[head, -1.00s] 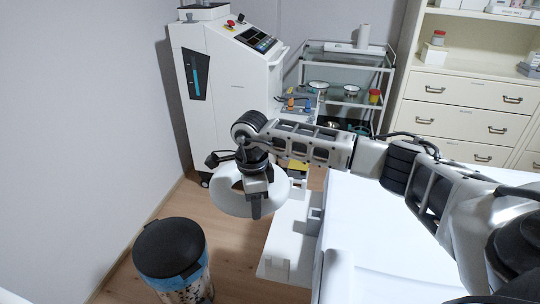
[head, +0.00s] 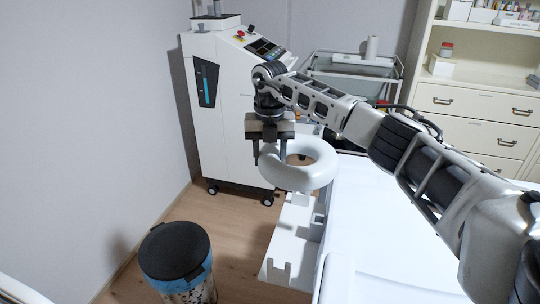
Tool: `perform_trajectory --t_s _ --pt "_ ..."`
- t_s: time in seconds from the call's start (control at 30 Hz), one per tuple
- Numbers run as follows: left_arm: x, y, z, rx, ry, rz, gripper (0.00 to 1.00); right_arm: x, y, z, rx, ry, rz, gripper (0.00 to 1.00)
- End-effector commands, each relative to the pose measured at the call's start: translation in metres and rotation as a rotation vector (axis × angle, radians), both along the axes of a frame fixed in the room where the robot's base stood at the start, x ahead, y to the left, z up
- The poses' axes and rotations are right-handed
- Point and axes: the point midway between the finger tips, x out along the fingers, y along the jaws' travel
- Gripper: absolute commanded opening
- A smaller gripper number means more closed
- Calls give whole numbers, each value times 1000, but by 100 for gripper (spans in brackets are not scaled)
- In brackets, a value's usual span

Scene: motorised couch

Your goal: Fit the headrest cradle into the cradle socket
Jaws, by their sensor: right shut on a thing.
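The headrest cradle is a white padded ring (head: 305,179) near the middle of the head view. My right gripper (head: 269,160) points down at the ring's left side and is shut on it, with one finger in front of the ring. The ring is held in the air, roughly level, above the couch's head end. The white bracket (head: 283,248) at that end has upright tabs and slots and appears to carry the cradle socket. The ring overlaps the bracket's far part in the picture; a gap or contact there cannot be judged. My left gripper is out of view.
The white couch (head: 375,245) fills the lower right. A black-lidded bin (head: 175,250) stands on the floor at the lower left. A white machine (head: 225,110), a glass trolley (head: 350,66) and a drawer cabinet (head: 475,105) stand behind. Floor between bin and bracket is clear.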

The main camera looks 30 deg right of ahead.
Motion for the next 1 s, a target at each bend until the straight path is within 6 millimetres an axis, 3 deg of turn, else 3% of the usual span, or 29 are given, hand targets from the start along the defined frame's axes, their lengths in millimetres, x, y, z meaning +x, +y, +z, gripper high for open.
perform_trajectory --t_s 0.17,0.53,0.8,1.0 --pt "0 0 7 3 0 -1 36 1 0 4 -1 -1 0 9" --pt "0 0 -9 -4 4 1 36 1 -1 -26 -1 0 1 9" --pt "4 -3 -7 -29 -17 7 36 2 -1 -50 -1 -2 2 9" --pt "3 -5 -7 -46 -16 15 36 2 -1 -57 -1 -2 2 9"
